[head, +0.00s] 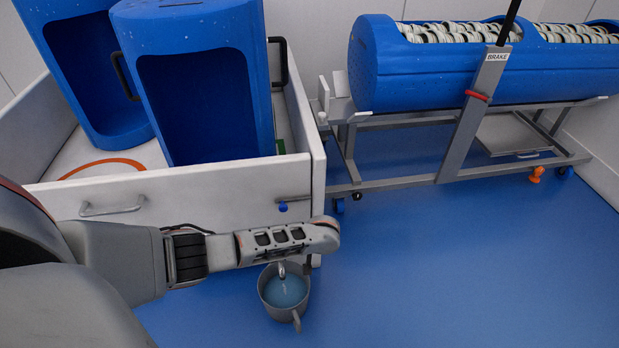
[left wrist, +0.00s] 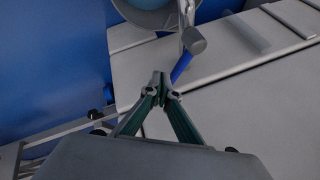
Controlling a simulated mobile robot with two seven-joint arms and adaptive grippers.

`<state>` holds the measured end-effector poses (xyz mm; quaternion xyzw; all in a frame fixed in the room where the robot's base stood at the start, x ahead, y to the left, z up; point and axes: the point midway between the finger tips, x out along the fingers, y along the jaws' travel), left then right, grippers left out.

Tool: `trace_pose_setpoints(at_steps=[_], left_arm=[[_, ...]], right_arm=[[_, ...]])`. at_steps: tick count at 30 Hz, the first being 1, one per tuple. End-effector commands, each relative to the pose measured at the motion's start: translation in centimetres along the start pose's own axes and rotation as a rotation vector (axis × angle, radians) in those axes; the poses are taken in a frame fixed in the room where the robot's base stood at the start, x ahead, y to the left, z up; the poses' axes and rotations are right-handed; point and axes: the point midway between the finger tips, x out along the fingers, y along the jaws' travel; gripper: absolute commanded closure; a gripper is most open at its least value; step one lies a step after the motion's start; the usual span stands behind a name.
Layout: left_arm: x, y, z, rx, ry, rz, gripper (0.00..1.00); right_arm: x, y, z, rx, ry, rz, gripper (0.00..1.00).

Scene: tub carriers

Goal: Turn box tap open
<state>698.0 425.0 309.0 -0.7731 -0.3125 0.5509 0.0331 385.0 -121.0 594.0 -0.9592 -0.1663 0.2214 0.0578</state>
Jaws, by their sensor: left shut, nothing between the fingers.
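The tap shows in the left wrist view as a grey rounded end (left wrist: 194,40) with a blue lever (left wrist: 182,67). In the head view a small blue fitting (head: 283,207) shows on the front of the white box (head: 190,195). My left gripper (left wrist: 163,86) is shut and empty, its fingertips close to the blue lever; I cannot tell whether they touch it. In the head view my left arm reaches across the box front and hides the fingertips. My right gripper is out of view.
A grey bucket (head: 297,312) with bluish liquid stands below my left wrist. Two blue tubs (head: 196,22) stand in the box. A wheeled frame (head: 455,150) carries a blue drum (head: 420,85) at the upper right.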

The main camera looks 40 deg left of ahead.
Motion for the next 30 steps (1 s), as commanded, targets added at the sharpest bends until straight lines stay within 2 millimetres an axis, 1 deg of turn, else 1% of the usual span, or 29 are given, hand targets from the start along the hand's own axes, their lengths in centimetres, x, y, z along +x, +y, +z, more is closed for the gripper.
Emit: trace_pose_setpoints(at_steps=[1, 5, 20, 25, 30], left_arm=[[0.3, -0.3, 0.2, 0.002, -0.001, -0.001, 1.00], [0.6, -0.8, 0.2, 0.001, -0.001, 0.000, 1.00], [0.4, -0.8, 0.0, -0.006, -0.002, -0.002, 1.00], [0.3, -0.9, -0.2, -0.032, -0.014, -0.011, 1.00], [0.6, -1.0, -0.1, -0.045, -0.021, -0.019, 1.00]], right_arm=[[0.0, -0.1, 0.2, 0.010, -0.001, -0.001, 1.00], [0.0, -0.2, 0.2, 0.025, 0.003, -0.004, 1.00], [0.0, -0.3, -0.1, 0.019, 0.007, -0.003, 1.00], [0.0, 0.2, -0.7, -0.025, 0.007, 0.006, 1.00], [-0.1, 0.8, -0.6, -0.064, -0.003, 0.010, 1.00]])
